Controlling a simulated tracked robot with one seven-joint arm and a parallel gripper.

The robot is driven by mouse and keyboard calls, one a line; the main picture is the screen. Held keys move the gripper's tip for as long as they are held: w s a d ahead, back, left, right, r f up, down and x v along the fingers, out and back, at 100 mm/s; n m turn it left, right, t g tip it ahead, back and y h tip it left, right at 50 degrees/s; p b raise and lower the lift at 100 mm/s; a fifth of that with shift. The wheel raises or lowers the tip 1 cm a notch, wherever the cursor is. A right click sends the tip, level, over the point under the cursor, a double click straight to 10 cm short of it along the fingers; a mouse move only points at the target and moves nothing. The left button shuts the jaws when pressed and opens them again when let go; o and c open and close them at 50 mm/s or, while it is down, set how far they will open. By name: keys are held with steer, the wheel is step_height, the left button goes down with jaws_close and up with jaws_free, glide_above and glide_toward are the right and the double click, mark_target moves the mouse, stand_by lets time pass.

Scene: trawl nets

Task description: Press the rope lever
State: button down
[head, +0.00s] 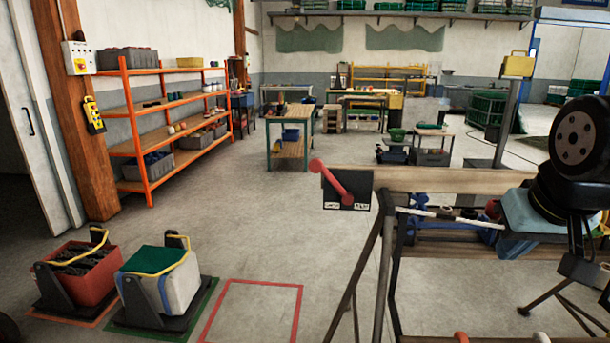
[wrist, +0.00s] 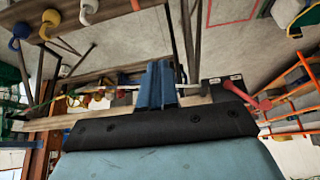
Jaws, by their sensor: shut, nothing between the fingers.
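The rope lever (head: 330,180) is a red bar with a rounded end, mounted on a black plate (head: 345,199) with white labels at the left end of a wooden bench. In the head view it slopes up to the left from its pivot. In the wrist view the lever (wrist: 247,96) shows at the right, beside the black plate. My gripper (wrist: 160,68) is shut and empty, its blue fingers side by side. It is apart from the lever, over the bench to the right of it in the head view. The labels' text is too small to read.
The wooden bench top (head: 440,179) stands on dark legs, with a white rod (head: 440,214) along it. A red crate (head: 77,272) and a white crate (head: 160,278) stand on the floor at left. A red-outlined square (head: 252,284) is empty. Orange shelves (head: 150,200) line the left wall.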

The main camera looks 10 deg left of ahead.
steer(key=shift+w, duration=0.1)
steer(key=w+a+f+n+g+h, duration=0.1)
steer(key=w+a+n+h, duration=0.5)
steer(key=w, duration=0.6)
steer(key=w+a+f+n+h, duration=0.1)
steer(key=w+a+h, duration=0.3)
steer(key=w+a, duration=0.5)
steer(key=w+a+f+n+t, duration=0.1)
steer(key=a+t, duration=0.3)
steer(key=a, duration=0.6)
steer(key=w+a+f+n+t, duration=0.2)
steer(key=a+n+t, duration=0.1)
steer(key=a, duration=0.8)
steer(key=w+a+f+n+t, duration=0.1)
steer(key=a+t, duration=0.4)
steer(key=a, duration=0.5)
steer(key=shift+w+a+f+n+h, duration=0.3)
steer(key=shift+a+f+n+h, duration=0.1)
steer(key=shift+f+n, duration=0.5)
steer(key=shift+r, duration=0.1)
